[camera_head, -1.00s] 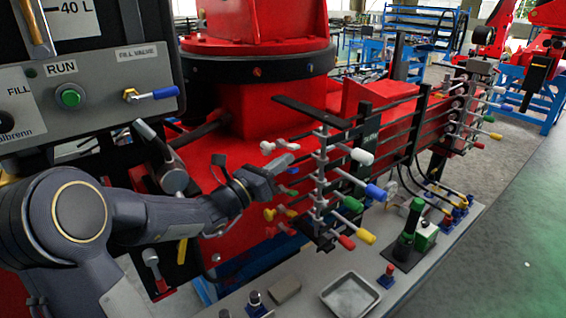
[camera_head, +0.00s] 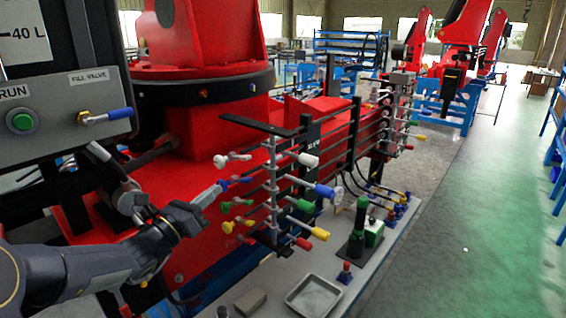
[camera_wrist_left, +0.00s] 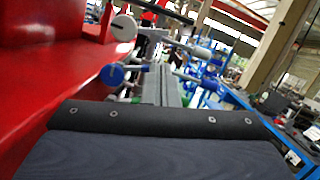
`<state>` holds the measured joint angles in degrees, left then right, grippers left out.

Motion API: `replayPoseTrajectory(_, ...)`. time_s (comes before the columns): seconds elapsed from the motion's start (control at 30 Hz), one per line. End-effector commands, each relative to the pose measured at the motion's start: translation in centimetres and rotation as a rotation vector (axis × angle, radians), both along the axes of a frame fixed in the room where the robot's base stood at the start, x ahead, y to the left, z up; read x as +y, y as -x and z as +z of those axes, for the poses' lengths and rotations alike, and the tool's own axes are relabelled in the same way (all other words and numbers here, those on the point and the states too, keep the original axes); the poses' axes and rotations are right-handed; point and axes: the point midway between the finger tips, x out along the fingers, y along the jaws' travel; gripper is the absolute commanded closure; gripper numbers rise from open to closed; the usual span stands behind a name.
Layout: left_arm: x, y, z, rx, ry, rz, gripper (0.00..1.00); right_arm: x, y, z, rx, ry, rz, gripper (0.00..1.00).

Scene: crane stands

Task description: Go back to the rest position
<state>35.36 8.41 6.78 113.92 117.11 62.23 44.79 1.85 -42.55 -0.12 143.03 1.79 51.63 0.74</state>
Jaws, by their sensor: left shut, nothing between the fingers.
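My left gripper (camera_head: 207,195) shows in the head view at centre left, its arm coming in from the lower left. Its fingers are together with nothing between them. The fingertips point at the left side of the valve lever bank (camera_head: 270,190), close to a blue lever (camera_head: 236,181); I cannot tell whether they touch it. In the left wrist view the shut fingers (camera_wrist_left: 172,85) point ahead, with a blue round knob (camera_wrist_left: 112,74) to their left. My right gripper is not in view.
A red crane base (camera_head: 200,90) stands behind the levers. A control panel (camera_head: 60,110) with a green button is at the left. A grey tray (camera_head: 313,296), a brick-like block (camera_head: 250,301) and a green hand pump (camera_head: 358,225) are on the bench. Open green floor (camera_head: 480,220) lies right.

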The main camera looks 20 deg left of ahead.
Motion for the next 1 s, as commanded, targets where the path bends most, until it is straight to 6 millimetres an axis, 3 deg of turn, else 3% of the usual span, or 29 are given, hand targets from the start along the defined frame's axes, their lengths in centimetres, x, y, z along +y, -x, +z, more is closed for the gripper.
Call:
replayPoseTrajectory(0.13, -1.6, 0.7, 0.3, -0.006, -0.067, -0.038, 1.00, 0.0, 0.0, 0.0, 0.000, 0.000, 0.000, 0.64)
replayPoseTrajectory(0.27, -7.1, 3.8, 0.6, -0.041, -0.336, -0.177, 1.00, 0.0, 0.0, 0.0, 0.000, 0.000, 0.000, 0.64)
replayPoseTrajectory(0.4, -14.4, 10.7, -1.3, -0.152, -0.834, -0.412, 1.00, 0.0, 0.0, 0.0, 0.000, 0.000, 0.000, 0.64)
replayPoseTrajectory(0.5, -17.2, 16.1, -4.0, -0.270, -1.209, -0.573, 1.00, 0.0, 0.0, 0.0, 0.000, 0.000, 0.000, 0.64)
replayPoseTrajectory(0.6, -17.9, 20.9, -7.3, -0.412, -1.576, -0.720, 1.00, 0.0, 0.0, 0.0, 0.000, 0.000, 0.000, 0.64)
replayPoseTrajectory(0.7, -17.0, 24.6, -10.2, -0.562, -1.912, -0.846, 1.00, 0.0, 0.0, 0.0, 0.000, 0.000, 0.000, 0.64)
replayPoseTrajectory(0.83, -14.9, 27.3, -12.8, -0.722, -2.245, -0.964, 1.00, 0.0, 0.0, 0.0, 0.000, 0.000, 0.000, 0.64)
replayPoseTrajectory(1.0, -13.0, 28.5, -14.2, -0.832, -2.468, -1.044, 1.00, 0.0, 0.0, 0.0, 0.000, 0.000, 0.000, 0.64)
